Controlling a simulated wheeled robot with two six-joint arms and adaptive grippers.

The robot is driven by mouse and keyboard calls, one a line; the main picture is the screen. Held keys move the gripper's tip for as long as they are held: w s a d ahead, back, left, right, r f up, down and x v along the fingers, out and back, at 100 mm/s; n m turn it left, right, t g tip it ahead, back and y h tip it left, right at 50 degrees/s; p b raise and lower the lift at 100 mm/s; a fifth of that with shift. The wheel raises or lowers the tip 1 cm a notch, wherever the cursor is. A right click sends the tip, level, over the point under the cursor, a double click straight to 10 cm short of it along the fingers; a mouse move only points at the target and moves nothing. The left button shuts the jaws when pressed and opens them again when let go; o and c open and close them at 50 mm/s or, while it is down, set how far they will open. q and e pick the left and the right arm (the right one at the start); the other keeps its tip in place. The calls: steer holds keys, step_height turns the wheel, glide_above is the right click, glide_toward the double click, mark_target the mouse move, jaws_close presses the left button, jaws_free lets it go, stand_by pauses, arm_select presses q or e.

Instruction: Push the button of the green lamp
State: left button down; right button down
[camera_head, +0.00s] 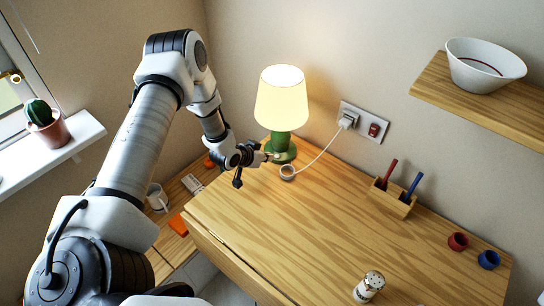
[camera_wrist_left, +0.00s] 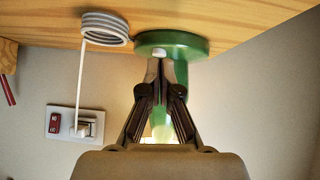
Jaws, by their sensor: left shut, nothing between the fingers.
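The green lamp stands upright at the back of the wooden table, with a glowing cream shade (camera_head: 281,102) and a round green base (camera_head: 284,151). In the left wrist view, which is upside down, the base (camera_wrist_left: 190,44) shows with a small white button (camera_wrist_left: 159,53) on it. My left gripper (camera_head: 268,156) is shut and empty, beside the base. In the wrist view its closed fingertips (camera_wrist_left: 158,66) are right at the button. I cannot tell whether they touch it. The fingers hide part of the lamp's stem. My right gripper is not in view.
A white cord coil (camera_head: 287,172) lies close to the base, its cord running to a wall socket (camera_head: 348,120) with a red switch (camera_head: 374,130). A pen holder (camera_head: 393,198), two small pots and a shaker (camera_head: 369,287) stand farther right. The table's middle is clear.

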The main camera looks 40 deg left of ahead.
arm_select(q)
steer(key=shift+w+r+v, duration=0.1)
steer(key=shift+r+v, duration=0.05)
steer(key=shift+v, duration=0.95)
steer(key=shift+w+r+v, duration=0.1)
steer(key=shift+v, duration=1)
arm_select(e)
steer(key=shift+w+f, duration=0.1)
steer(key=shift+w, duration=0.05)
arm_select(q)
steer(key=shift+s, duration=0.1)
